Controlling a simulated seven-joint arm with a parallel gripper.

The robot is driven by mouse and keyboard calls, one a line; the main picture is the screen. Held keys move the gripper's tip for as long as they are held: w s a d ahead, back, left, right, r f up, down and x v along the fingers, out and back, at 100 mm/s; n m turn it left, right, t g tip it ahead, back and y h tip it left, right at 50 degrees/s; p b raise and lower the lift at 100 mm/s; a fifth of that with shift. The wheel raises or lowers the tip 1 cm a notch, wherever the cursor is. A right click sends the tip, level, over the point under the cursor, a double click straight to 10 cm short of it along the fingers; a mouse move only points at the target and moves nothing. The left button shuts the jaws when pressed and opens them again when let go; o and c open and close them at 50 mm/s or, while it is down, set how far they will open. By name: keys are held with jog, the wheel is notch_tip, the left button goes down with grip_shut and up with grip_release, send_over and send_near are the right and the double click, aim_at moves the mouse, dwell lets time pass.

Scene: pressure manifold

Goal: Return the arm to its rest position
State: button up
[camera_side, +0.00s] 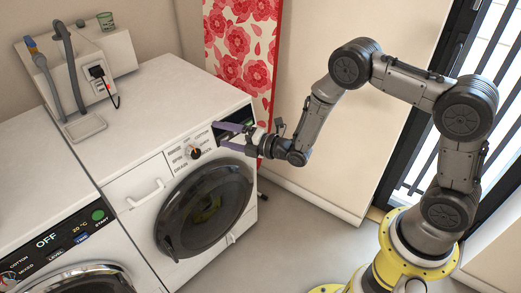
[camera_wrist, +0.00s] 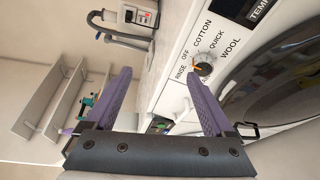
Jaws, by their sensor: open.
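My gripper (camera_side: 219,134) is open and empty. Its two purple fingers are spread in front of the upper right of the white washing machine (camera_side: 128,196), near its control panel. In the wrist view nothing is between the fingers (camera_wrist: 158,74). The round selector knob (camera_side: 193,152) is left of the gripper in the side view. In the wrist view the knob (camera_wrist: 203,69) is beside the right fingertip, with its orange pointer towards the OFF and RINSE side. Whether finger and panel touch is unclear. My arm is bent and reaches left from its yellow base.
The machine's dark round door (camera_side: 205,212) looks shut. A second washing machine (camera_side: 75,250) with an OFF display stands at the left. A white dispenser box with hoses (camera_side: 98,55) sits on top. Open floor (camera_side: 290,225) lies between machine and base. A barred window (camera_side: 500,60) is behind the arm.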

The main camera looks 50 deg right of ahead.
notch_tip(320, 180, up, 25)
jog(key=d+m+t+h, duration=0.1)
jog(key=d+m+t, duration=0.1)
jog(key=d, duration=0.1)
jog(key=s+d+r+m+g+h, duration=0.1)
jog(key=s+d+r+m+h, duration=0.2)
jog(key=s+r+m, duration=0.45)
jog(key=s+d+m+g+h, duration=0.1)
jog(key=s+m+g, duration=0.1)
jog(key=s, duration=0.5)
jog(key=s+d+m+g, duration=0.1)
jog(key=s+m, duration=0.2)
jog(key=s, duration=0.4)
jog(key=s+f+m+g, duration=0.8)
jog(key=s+f, duration=0.5)
jog(key=s, duration=0.3)
jog(key=shift+s+m, duration=0.25)
jog(key=shift+m, duration=0.3)
